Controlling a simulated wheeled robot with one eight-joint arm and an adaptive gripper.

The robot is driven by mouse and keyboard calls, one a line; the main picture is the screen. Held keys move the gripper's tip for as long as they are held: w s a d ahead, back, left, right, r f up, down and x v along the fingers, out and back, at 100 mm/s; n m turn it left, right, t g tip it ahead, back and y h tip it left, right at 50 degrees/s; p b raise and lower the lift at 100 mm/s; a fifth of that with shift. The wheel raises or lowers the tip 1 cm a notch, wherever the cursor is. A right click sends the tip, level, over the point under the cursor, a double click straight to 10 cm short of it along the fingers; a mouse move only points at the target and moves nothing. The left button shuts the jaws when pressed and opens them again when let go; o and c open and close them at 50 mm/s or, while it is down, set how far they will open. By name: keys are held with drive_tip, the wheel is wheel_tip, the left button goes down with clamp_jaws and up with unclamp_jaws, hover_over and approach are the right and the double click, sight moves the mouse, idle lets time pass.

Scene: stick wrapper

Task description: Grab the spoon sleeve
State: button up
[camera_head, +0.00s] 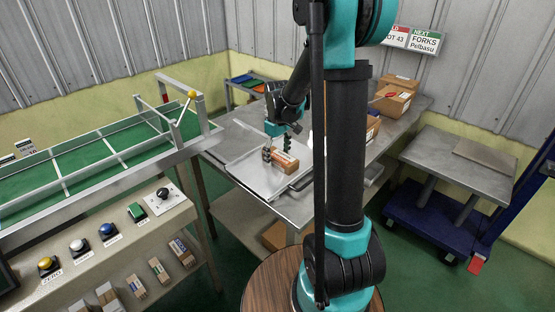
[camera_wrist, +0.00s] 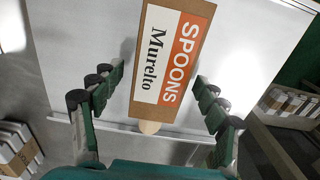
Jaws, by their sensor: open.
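The spoon sleeve (camera_wrist: 168,62) is a brown cardboard sleeve with an orange and white label reading "SPOONS Murelto". A light wooden spoon end sticks out of its near end. In the head view the sleeve (camera_head: 285,162) lies on a pale tray (camera_head: 245,172) on the metal table. My gripper (camera_wrist: 160,95) is open, with one finger on each side of the sleeve in the wrist view and a visible gap on both sides. In the head view my gripper (camera_head: 277,150) is just above and beside the sleeve. Its exact height is hard to tell.
The metal table (camera_head: 230,140) holds cardboard boxes (camera_head: 392,98) at the back right. A green conveyor (camera_head: 85,165) and a button panel (camera_head: 100,240) stand at left. A small grey table (camera_head: 470,165) with a blue lift stands at right.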

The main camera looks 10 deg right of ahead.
drive_tip(key=c, duration=1.2)
drive_tip(key=shift+c, duration=0.3)
drive_tip(key=shift+r, duration=0.15)
